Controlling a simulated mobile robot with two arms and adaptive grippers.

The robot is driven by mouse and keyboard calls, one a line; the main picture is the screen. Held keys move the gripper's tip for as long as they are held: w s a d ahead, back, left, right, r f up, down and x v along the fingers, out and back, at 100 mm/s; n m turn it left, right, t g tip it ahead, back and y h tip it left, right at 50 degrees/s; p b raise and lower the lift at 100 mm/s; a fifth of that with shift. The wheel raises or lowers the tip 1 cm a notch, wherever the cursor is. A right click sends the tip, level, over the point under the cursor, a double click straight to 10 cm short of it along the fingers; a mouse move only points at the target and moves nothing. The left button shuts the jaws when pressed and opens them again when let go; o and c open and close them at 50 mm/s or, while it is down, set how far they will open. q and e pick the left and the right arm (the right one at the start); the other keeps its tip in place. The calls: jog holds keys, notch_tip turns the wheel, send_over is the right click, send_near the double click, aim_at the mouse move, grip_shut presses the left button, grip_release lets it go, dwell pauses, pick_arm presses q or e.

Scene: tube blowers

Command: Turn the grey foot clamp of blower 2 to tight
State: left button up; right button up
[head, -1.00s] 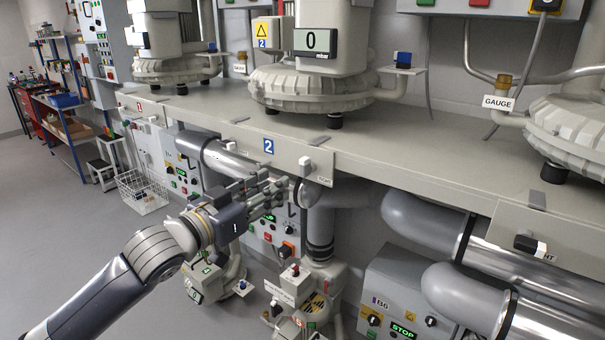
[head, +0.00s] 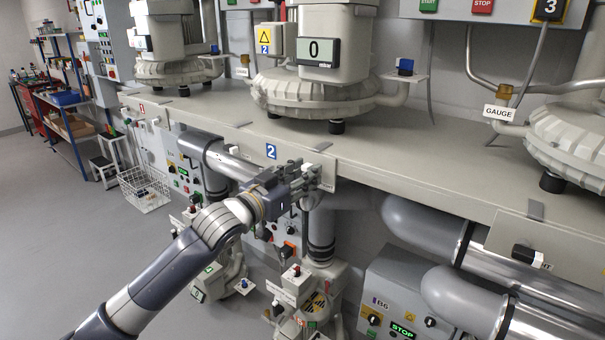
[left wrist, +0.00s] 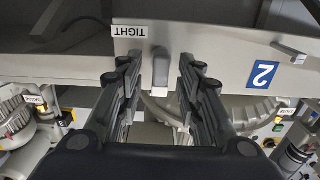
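Blower 2 (head: 318,85) stands on the bench, with a blue "2" sign (head: 271,151) on the panel below. My left gripper (head: 318,176) is in front of this panel, to the right of the sign, and mostly hides the grey foot clamp in the head view. In the left wrist view, seen upside down, the clamp's grey handle (left wrist: 158,70) with a pale end lies between the open fingers of my left gripper (left wrist: 160,78). Gaps show on both sides of it. A "TIGHT" label (left wrist: 129,31) is beside the handle. My right gripper is not in view.
The bench edge (head: 400,180) runs above the gripper. A silver pipe (head: 232,162) and a vertical grey pipe (head: 321,228) are close under the panel. A grey control box (head: 395,290) stands lower right. Open floor (head: 90,240) lies to the left.

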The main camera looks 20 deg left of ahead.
pick_arm(q)
jog(key=shift+c, duration=0.3)
grip_shut()
jog(key=shift+s+d+f+m+p, duration=0.15)
jog(key=shift+m+p, duration=1.2)
jog(key=shift+m, duration=1.6)
jog(key=shift+d+f+m+p, duration=0.25)
jog(key=shift+m+p, duration=1.15)
jog(key=shift+m, duration=1.5)
jog(key=shift+s+d+f+m+p, duration=0.15)
jog(key=shift+m+p, duration=1.2)
jog(key=shift+m, duration=1.6)
jog(key=shift+f, duration=0.1)
